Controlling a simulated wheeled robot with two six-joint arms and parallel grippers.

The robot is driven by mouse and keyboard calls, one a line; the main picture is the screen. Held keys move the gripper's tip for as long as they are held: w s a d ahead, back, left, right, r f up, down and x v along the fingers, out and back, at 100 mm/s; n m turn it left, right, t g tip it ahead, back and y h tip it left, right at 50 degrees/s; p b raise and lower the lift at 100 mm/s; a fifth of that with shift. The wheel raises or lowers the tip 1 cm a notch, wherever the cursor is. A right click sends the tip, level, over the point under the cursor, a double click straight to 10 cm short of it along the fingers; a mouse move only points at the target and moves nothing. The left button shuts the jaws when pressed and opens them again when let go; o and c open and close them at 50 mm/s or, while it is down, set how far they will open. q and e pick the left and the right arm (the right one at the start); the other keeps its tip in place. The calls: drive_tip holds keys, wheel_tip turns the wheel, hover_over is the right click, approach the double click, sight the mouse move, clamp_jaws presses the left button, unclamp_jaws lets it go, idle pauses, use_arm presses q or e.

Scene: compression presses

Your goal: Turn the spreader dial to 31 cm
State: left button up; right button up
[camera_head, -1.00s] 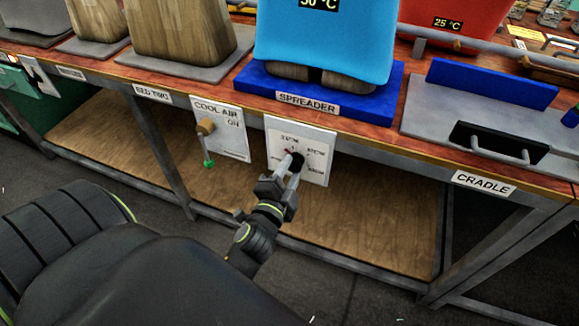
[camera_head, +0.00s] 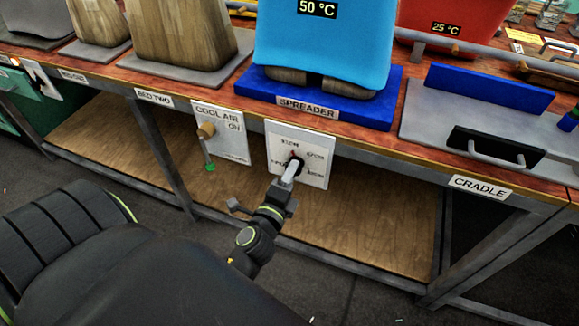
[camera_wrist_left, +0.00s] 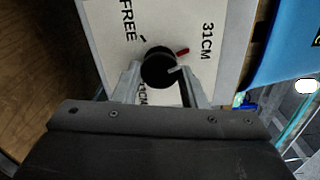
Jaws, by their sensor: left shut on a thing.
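The spreader dial is a black round knob (camera_wrist_left: 158,66) with a red pointer (camera_wrist_left: 182,51), on a white plate (camera_head: 318,178) below the SPREADER label. In the wrist view the red pointer points roughly toward the printed 31CM (camera_wrist_left: 207,40); exact alignment is hard to tell. FREE (camera_wrist_left: 128,20) is printed to its left, and another label is partly hidden by the fingers. In the head view the dial (camera_head: 296,160) shows at the fingertips. My left gripper (camera_head: 290,172) is shut on the knob, one finger on each side. My right gripper is not in view.
A blue press form (camera_head: 325,45) reading 50 °C stands on a blue base above the plate. The COOL AIR panel (camera_head: 232,145) with a lever is just left. A wooden shelf (camera_head: 370,215) lies below the tabletop.

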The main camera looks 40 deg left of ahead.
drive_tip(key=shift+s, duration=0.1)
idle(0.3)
use_arm(q)
drive_tip(key=o, duration=1)
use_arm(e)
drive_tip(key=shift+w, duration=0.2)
use_arm(q)
drive_tip(key=shift+s, duration=0.1)
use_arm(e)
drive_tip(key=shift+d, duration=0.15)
